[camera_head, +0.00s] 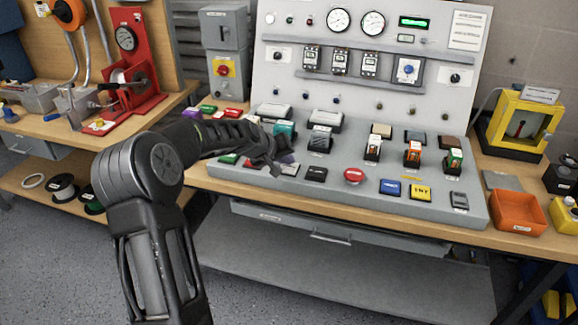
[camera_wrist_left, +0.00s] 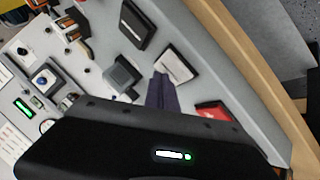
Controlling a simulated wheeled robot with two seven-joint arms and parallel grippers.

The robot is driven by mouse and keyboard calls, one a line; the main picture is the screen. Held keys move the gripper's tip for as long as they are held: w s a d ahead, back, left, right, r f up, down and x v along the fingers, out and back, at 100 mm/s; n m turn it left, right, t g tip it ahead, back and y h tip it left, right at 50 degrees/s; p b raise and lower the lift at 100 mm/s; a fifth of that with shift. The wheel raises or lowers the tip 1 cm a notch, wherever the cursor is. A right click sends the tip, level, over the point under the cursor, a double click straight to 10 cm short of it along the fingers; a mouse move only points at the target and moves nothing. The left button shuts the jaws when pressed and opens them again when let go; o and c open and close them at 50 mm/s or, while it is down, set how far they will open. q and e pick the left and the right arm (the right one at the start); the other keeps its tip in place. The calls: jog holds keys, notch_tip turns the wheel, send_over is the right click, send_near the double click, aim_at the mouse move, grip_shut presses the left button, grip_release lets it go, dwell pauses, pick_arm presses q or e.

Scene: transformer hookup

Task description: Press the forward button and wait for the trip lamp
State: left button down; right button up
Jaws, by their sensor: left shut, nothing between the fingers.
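My left gripper (camera_head: 272,168) reaches over the left part of the sloped grey control console (camera_head: 330,198) with its fingers together and nothing between them. In the left wrist view the closed fingers (camera_wrist_left: 161,92) point at the console beside a pale-topped block (camera_wrist_left: 176,64); I cannot tell whether they touch anything. A red block (camera_wrist_left: 213,113) and a black block (camera_wrist_left: 137,24) are near it. In the head view a green block (camera_head: 229,158) is left of the fingers. The labels are too small to read, so I cannot tell which is the forward button or the trip lamp. Small indicators on the upright panel (camera_head: 290,70) look unlit.
A red mushroom button (camera_head: 353,175), a blue block (camera_head: 390,187) and a yellow block (camera_head: 420,192) line the console front. Gauges (camera_head: 339,20) and a green display (camera_head: 415,22) are on the panel. An orange bin (camera_head: 517,211) stands at right.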

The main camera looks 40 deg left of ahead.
pick_arm(q)
jog(key=shift+r, duration=0.35)
